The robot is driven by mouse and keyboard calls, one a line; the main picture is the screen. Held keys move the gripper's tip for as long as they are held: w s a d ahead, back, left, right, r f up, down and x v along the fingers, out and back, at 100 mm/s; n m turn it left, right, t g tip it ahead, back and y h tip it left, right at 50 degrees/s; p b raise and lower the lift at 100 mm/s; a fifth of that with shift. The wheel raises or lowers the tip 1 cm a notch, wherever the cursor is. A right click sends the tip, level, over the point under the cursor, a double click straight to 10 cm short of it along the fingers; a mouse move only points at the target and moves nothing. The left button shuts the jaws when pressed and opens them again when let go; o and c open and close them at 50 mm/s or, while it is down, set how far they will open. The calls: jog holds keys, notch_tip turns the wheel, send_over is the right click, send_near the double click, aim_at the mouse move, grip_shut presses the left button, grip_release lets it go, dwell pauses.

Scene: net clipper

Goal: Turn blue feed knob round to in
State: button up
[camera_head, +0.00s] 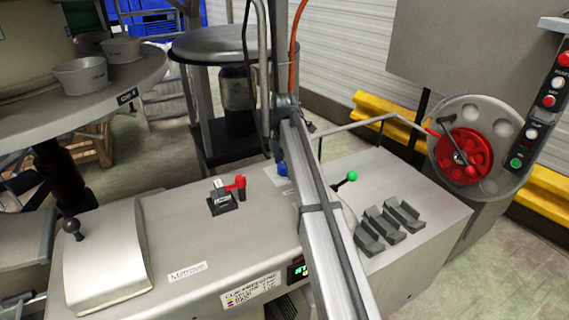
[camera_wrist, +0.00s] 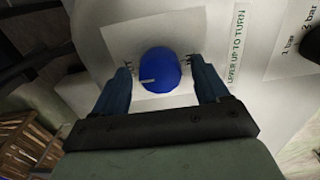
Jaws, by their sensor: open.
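The blue feed knob (camera_wrist: 162,68) sits on a white label plate (camera_wrist: 112,42) in the wrist view. A pale pointer line on it points left, towards a mostly hidden word ending in T. A short word that looks like IN is at its right, partly covered by a finger. My gripper (camera_wrist: 159,70) is open, one finger on each side of the knob. I cannot tell whether the fingers touch it. In the head view a small blue part (camera_head: 282,169), apparently the knob, shows beside a long grey bar; my gripper is not clear there.
A red lever (camera_head: 237,184) stands left of the knob and a green-tipped lever (camera_head: 346,181) right of it. Black pedal-like blocks (camera_head: 391,220) and a red handwheel (camera_head: 462,156) are further right.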

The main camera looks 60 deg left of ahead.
jog(key=shift+c, duration=0.4)
jog(key=c, duration=1)
